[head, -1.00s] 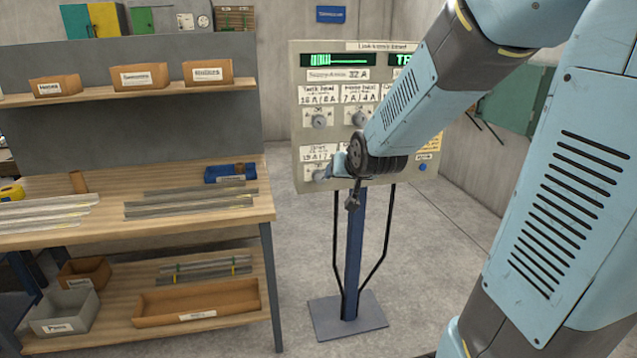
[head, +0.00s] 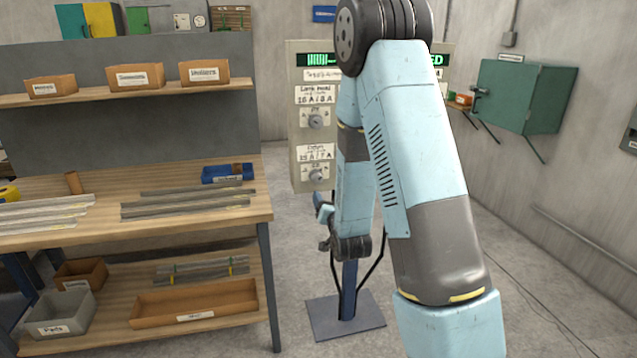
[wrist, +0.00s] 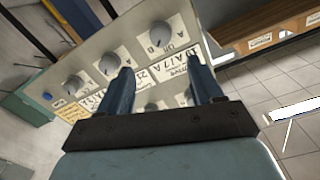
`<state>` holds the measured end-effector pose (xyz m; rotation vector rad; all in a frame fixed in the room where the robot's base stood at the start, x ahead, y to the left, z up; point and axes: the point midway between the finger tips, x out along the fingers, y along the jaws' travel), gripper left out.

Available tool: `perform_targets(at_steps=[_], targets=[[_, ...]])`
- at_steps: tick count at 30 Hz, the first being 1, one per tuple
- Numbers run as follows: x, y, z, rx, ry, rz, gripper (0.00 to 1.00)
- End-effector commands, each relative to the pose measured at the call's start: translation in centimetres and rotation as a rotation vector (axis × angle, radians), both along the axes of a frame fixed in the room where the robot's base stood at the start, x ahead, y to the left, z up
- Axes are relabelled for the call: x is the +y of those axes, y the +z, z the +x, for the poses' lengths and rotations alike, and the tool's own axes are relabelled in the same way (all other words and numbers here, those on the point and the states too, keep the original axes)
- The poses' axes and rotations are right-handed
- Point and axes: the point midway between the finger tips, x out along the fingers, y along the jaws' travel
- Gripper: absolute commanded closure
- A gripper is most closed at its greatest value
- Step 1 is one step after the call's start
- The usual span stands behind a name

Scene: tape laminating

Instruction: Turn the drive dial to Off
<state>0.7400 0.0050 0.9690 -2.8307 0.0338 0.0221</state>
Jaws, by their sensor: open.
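The drive dial (head: 317,174) is a round grey knob at the lower left of the control panel (head: 300,150), under its white label. In the wrist view the drive dial (wrist: 160,35) appears beyond my fingertips, roughly between them, with A, B and Off marks around it. I cannot tell for sure which mark its pointer faces. My gripper (wrist: 162,70) is open and empty, with its two dark blue fingers apart and not visibly touching the dial. In the head view my gripper (head: 322,208) is below the dial, partly hidden by my arm.
Another dial (head: 316,121) sits above the drive dial. More bottom-row dials (wrist: 110,65) show in the wrist view. My arm hides much of the panel in the head view. A workbench (head: 255,208) with metal strips stands left. A green cabinet (head: 525,97) hangs right.

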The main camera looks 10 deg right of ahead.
Motion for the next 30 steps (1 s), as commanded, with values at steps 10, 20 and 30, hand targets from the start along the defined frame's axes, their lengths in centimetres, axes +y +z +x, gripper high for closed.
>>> perform_targets(at_steps=[10, 20, 30], targets=[[0.0, -0.4, 2.3, -0.02, 0.001, 0.004, 0.34], [-0.1, -0.4, 8.2, -0.021, 0.002, 0.004, 0.34], [-0.2, -0.4, 12.8, -0.018, 0.001, 0.003, 0.34]])
